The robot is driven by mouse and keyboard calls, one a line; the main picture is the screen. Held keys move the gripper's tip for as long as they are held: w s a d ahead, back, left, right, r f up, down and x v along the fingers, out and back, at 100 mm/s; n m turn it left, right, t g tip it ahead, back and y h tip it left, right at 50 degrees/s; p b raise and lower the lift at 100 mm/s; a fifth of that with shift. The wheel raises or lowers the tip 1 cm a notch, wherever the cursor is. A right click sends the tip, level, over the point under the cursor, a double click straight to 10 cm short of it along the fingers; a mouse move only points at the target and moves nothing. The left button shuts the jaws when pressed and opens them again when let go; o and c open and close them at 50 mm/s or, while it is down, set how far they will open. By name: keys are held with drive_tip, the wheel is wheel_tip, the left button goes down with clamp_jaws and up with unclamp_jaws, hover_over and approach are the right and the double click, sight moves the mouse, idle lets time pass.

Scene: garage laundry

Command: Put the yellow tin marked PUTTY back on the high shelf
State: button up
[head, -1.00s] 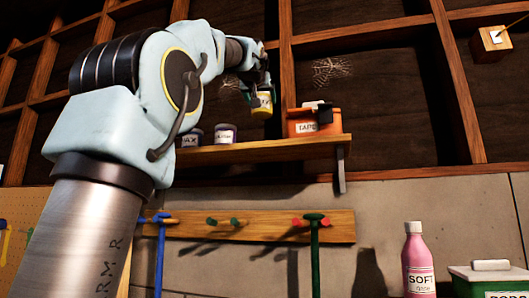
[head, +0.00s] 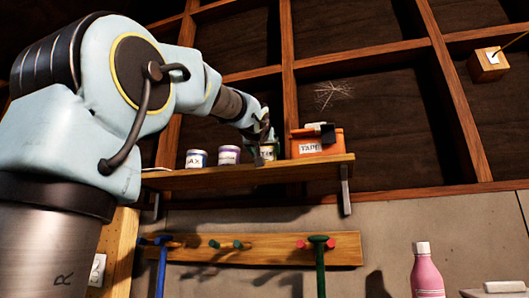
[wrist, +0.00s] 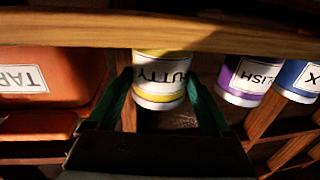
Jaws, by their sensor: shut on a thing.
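The yellow tin marked PUTTY (wrist: 160,75) sits between the green fingers of my gripper (wrist: 162,98) in the wrist view, which shows the scene upside down. In the head view my gripper (head: 264,140) is over the high shelf (head: 250,176), with the tin (head: 267,153) partly hidden by it.
A blue-banded tin (head: 197,158) stands left of the purple one. A peg rail (head: 270,248) with hanging tools runs below the shelf. A pink bottle (head: 427,275) stands lower right.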

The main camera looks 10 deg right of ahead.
drive_tip(key=o, duration=1.4)
drive_tip(key=b+v, duration=0.6)
drive_tip(key=v, duration=0.5)
drive_tip(key=w+f+g+y, duration=0.1)
drive_tip(key=w+f+g, duration=0.15)
drive_tip(key=f, duration=0.75)
drive_tip(key=w+f+g+y, duration=0.1)
drive_tip(key=w+f, duration=0.3)
drive_tip(key=f, duration=0.5)
drive_tip(key=w+a+f+g+y, duration=0.1)
drive_tip(key=a+f+g, duration=0.15)
drive_tip(key=f, duration=0.95)
drive_tip(key=a+f+g+y, duration=0.15)
drive_tip(key=a+f, duration=0.25)
drive_tip(key=f, duration=0.8)
drive_tip(key=s+a+f+n+g, duration=0.1)
drive_tip(key=s+a+f+g, duration=0.1)
drive_tip(key=s+f, duration=0.4)
drive_tip(key=s+a+f+n+g+y, duration=0.1)
drive_tip(key=s+a+f+g, duration=0.2)
drive_tip(key=f, duration=1)
drive_tip(key=s+a+f+g, duration=0.3)
drive_tip(key=s+a+f, duration=0.3)
drive_tip(key=s+f, duration=0.3)
drive_tip(key=shift+s+a+f+n, duration=0.15)
drive_tip(key=shift+s+f+n, duration=0.1)
drive_tip(key=shift+s+n, duration=0.2)
